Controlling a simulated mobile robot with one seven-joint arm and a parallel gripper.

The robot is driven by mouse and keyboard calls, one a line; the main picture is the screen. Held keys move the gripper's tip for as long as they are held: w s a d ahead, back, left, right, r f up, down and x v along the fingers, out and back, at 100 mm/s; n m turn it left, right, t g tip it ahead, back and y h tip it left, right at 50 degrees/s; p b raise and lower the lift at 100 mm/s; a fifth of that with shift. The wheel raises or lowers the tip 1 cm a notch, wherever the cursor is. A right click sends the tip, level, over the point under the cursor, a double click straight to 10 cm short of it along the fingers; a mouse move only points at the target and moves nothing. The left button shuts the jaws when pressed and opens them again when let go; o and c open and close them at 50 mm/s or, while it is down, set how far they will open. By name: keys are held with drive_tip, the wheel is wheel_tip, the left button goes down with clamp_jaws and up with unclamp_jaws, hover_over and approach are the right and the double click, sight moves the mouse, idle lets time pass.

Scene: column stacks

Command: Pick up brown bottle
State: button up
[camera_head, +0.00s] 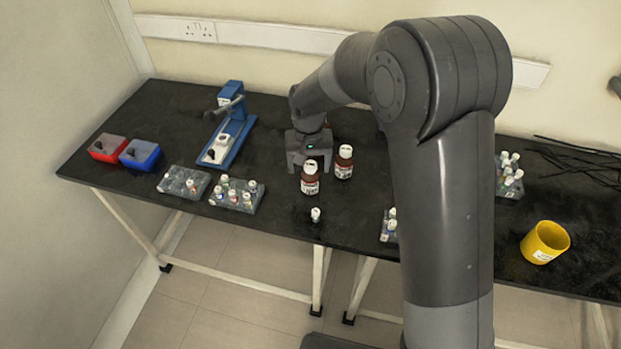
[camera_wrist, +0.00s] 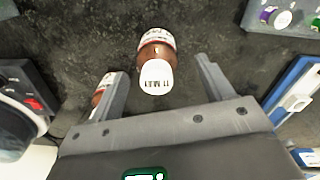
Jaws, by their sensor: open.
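Two brown bottles with white caps and pale labels stand on the dark table in the head view. The nearer brown bottle (camera_head: 310,184) is just in front of my gripper (camera_head: 308,158); the other brown bottle (camera_head: 344,168) is to its right. In the wrist view, one brown bottle (camera_wrist: 157,45) lies ahead, with its cap between the fingers of my open gripper (camera_wrist: 161,72). Neither finger visibly touches it. The second brown bottle (camera_wrist: 100,93) is beside the left finger, which partly hides it.
A blue press-like device (camera_head: 233,130) stands left of my gripper. Vial racks (camera_head: 236,198) and red and blue boxes (camera_head: 140,154) lie further left. A small vial (camera_head: 316,215) is near the front edge. A yellow cup (camera_head: 544,242) is at right.

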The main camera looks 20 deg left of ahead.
sight(310, 176)
wheel_tip(310, 176, down, 5)
drive_tip(key=shift+d+f, duration=0.1)
drive_tip(key=shift+d, duration=0.05)
drive_tip(key=c, duration=1.2)
drive_tip(key=shift+o, duration=0.2)
